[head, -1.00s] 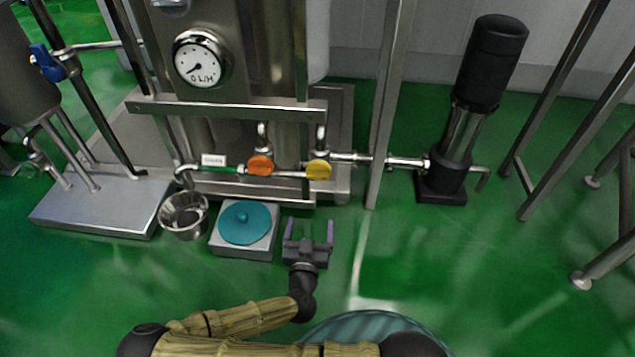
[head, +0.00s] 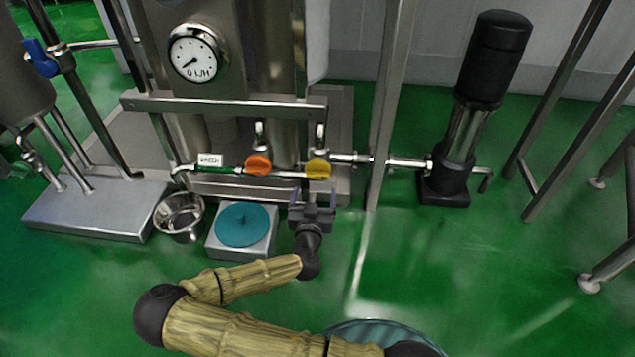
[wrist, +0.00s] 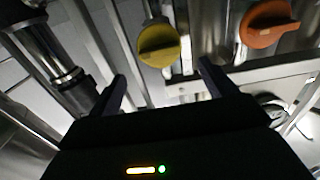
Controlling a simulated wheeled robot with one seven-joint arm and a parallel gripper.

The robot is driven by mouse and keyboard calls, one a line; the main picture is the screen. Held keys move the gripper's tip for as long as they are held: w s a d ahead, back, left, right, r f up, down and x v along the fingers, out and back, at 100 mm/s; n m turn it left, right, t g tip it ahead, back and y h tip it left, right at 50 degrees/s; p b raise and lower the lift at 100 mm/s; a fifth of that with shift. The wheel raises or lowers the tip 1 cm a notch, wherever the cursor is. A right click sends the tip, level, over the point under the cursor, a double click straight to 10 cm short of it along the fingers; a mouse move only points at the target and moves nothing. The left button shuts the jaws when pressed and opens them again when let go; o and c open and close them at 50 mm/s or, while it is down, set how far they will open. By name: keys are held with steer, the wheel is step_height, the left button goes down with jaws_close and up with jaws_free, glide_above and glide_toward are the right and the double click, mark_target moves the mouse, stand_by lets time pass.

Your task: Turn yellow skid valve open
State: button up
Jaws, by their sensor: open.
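The yellow valve (head: 318,169) is a round knob on the horizontal pipe at the right end of the skid. It also shows in the wrist view (wrist: 159,46), where it lies beyond and between my finger tips, with a raised grip bar across it. My gripper (head: 312,197) is open and empty, just below and in front of the yellow valve, apart from it. Its two fingers also show in the wrist view (wrist: 163,80). The orange valve (head: 258,165) sits to the left of the yellow one in the head view, and to its right in the wrist view (wrist: 268,24).
A scale with a teal disc (head: 242,225) and a metal bowl (head: 181,214) stand on the floor left of my gripper. A vertical post (head: 387,110) and a black pump (head: 470,110) are to the right. Green floor is clear right of my gripper.

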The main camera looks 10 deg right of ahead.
mark_target(317, 176)
steer(key=b+x, duration=0.2)
steer(key=x, duration=0.3)
steer(key=shift+w+d+f, duration=0.15)
steer(key=shift+w, duration=0.2)
steer(key=shift+w+d+b, duration=0.15)
steer(key=shift+w+b, duration=0.2)
steer(key=shift+w, duration=0.25)
steer(key=c, duration=0.8)
steer(key=shift+c, duration=0.2)
